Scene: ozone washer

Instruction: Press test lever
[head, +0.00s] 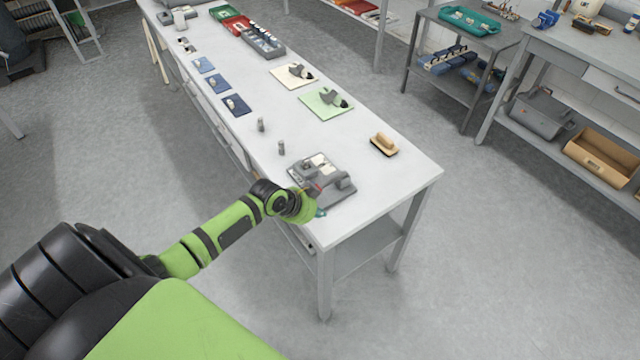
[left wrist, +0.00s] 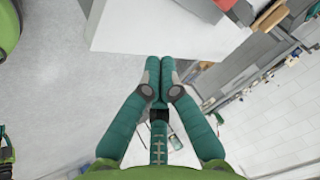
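A grey test device (head: 340,183) with a pale top plate and a small red part (head: 317,187) sits near the front end of the long white table. I cannot tell which part of it is the test lever. My left gripper (head: 320,212) is at the table's front left edge, close beside the device, partly hidden by my wrist. In the left wrist view its two teal fingers (left wrist: 160,66) are together with nothing between them. My right gripper is not in view.
A wooden-backed brush (head: 384,143) lies right of the device. Two small grey cylinders (head: 261,125) stand behind it. Green (head: 326,103), cream and blue mats with parts lie farther back. The table's front right corner is clear.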

